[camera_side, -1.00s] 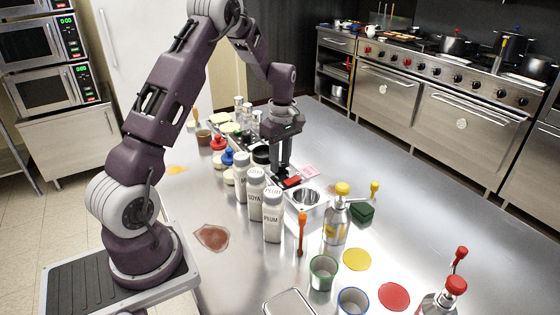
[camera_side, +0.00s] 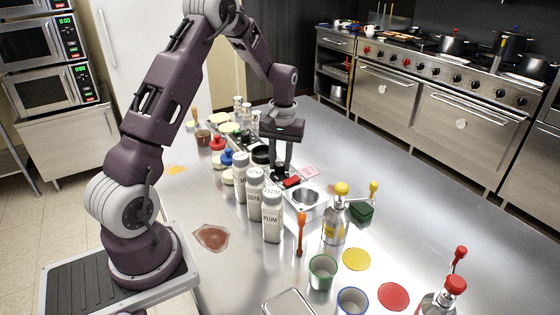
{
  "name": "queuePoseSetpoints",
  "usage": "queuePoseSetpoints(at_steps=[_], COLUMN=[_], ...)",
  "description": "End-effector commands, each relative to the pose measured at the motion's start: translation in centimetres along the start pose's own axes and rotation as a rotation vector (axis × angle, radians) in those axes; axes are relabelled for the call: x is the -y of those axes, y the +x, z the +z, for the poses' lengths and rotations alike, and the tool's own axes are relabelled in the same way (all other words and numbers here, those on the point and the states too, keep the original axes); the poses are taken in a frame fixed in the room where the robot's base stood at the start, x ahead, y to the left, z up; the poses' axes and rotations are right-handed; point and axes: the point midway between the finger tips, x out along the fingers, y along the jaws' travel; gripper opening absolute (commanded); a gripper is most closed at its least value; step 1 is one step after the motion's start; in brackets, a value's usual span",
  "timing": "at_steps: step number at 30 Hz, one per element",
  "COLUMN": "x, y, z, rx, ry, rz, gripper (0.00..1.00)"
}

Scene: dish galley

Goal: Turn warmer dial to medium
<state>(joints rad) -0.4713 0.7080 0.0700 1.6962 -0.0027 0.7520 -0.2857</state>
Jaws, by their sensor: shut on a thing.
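My gripper (camera_side: 281,176) points down at the front of a warmer (camera_side: 311,212), a steel unit with a round well, in the middle of the table. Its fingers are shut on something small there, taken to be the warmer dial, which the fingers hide. A red piece (camera_side: 292,181) shows right beside the fingertips. The dial's marks and its setting are too small and hidden to read.
White labelled bottles (camera_side: 272,215) stand close in front of the gripper. An orange-handled tool (camera_side: 301,228), a yellow-capped dispenser (camera_side: 335,220) and a green cup (camera_side: 322,270) stand nearer. Containers with red (camera_side: 217,145) and blue lids crowd the left.

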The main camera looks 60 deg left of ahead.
Motion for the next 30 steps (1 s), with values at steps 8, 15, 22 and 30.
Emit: queuePoseSetpoints(at_steps=[8, 15, 22, 30], x=[-0.05, -0.06, -0.09, -0.08], y=[-0.15, -0.14, -0.14, -0.13], z=[-0.04, -0.01, 0.03, 0.08], rx=[-0.015, -0.026, -0.036, -0.044], ry=[0.259, 0.487, 0.696, 0.892], rz=[0.001, 0.0, 0.001, 0.0], gripper=[0.0, 0.0, 0.0, 0.0])
